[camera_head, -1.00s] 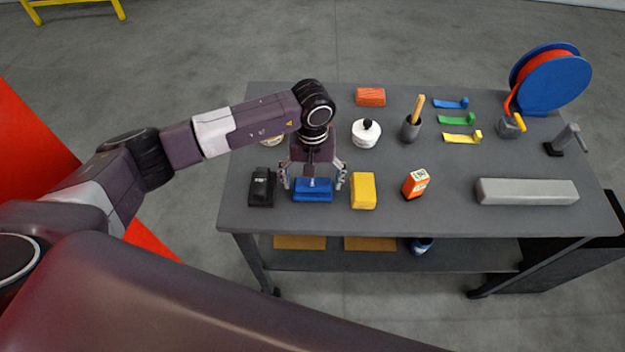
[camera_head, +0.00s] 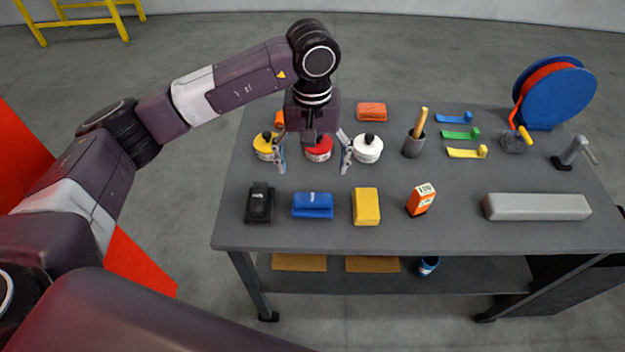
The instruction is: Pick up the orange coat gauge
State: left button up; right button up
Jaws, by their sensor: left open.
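The orange coat gauge (camera_head: 420,201), a small upright orange box with a white face at its top, stands on the grey table right of the yellow block. My left gripper (camera_head: 313,168) is open and empty, with its fingers spread and pointing down. It hangs above the table, left of the gauge and well apart from it. In the picture it covers part of a red-bodied pot behind it. My right gripper is not in view.
A yellow block (camera_head: 366,206), a blue block (camera_head: 312,205) and a black device (camera_head: 259,203) stand in the gauge's row. A grey bar (camera_head: 537,207) lies to the right. Behind are a white pot (camera_head: 368,149) and a dark cup (camera_head: 413,145). Bare table surrounds the gauge.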

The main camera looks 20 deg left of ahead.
aim_at(421, 197)
jog(key=k+l, duration=0.8)
jog(key=l, duration=0.15)
